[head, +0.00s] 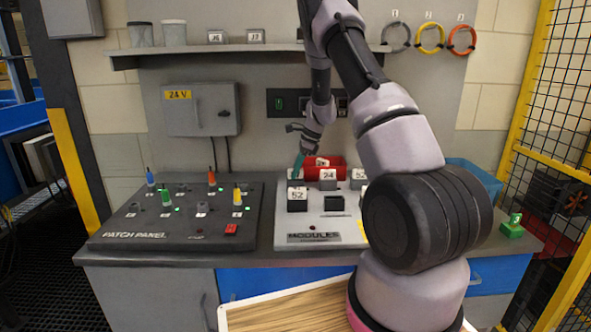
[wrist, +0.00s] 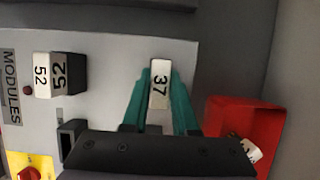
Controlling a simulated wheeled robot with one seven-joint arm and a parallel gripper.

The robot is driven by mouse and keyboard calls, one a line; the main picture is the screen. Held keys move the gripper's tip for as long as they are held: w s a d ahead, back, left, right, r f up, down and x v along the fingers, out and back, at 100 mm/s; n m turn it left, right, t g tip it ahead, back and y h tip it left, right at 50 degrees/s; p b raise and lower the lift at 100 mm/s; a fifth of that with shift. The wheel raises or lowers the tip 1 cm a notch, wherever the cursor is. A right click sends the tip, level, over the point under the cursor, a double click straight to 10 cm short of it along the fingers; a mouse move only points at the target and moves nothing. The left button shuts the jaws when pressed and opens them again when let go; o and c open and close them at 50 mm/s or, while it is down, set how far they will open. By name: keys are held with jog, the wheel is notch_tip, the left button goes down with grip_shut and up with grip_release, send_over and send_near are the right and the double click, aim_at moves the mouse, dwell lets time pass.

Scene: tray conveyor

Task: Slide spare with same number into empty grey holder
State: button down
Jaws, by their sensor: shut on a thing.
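My gripper (wrist: 160,95) has teal fingers closed on the sides of a module labelled 37 (wrist: 159,86). In the head view my gripper (head: 299,166) is at the back left of the module board (head: 310,222). I cannot tell whether the 37 module still touches the board. A dark empty holder (head: 334,204) stands in the front row; it also shows in the wrist view (wrist: 72,137). Left of it a block labelled 52 (head: 297,198) is seated, with 52 showing twice in the wrist view. Modules labelled 24 (head: 328,175) and 52 (head: 358,174) stand in the back row.
A red bin (wrist: 226,115) behind the board holds a white-labelled piece (wrist: 250,150). A patch panel (head: 180,222) with coloured plugs lies left. A shelf (head: 180,52) hangs above. My arm hides the board's right end.

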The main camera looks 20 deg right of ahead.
jog(key=shift+f, duration=0.2)
jog(key=c, duration=0.6)
grip_release()
jog(key=v, duration=1)
jog(key=shift+d+r, duration=0.2)
jog(key=shift+r, duration=0.1)
jog(key=shift+s, duration=0.1)
